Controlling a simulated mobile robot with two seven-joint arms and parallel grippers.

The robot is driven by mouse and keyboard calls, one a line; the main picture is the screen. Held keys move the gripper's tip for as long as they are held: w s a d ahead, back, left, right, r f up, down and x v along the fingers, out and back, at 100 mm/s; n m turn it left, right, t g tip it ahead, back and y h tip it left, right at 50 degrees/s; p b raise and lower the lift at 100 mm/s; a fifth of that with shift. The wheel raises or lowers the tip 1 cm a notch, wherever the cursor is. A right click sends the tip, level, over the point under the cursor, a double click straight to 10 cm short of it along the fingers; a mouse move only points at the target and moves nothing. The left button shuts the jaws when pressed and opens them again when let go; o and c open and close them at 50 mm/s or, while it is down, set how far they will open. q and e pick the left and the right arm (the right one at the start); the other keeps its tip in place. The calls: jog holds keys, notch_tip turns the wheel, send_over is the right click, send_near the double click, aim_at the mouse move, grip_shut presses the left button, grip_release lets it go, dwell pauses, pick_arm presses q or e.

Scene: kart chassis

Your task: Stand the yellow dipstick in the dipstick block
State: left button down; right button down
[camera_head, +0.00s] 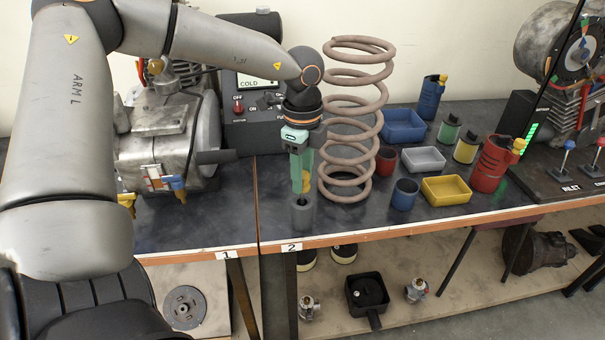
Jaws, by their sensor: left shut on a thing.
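My left gripper (302,188) points down near the table's front edge, with its green fingers shut on the yellow dipstick (307,181). Only a small yellow part of the dipstick shows at the fingers; the rest is hidden. A small grey cylindrical block with a dark hole in its top, which looks like the dipstick block (302,215), stands directly below the fingers. I cannot tell whether the dipstick's lower end is in the hole or just above it. My right gripper is not in view.
A tall brown coil spring (347,190) stands close to the right of my left gripper. A blue cup (404,195), a yellow tray (446,190) and a red canister (489,166) are farther right. A grey engine (165,150) is at left. The front tabletop left of the block is clear.

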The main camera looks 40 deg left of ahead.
pick_arm(q)
jog(key=shift+f+b, duration=0.5)
jog(key=shift+f, duration=0.15)
jog(key=shift+f+b, duration=0.25)
jog(key=shift+b, duration=0.2)
jog(key=shift+f+b, duration=0.75)
jog(key=shift+b, duration=0.1)
jog(key=shift+f+b, duration=0.4)
jog(key=shift+b, duration=0.05)
jog(key=shift+c, duration=2.1)
grip_release()
jog(key=shift+r, duration=0.1)
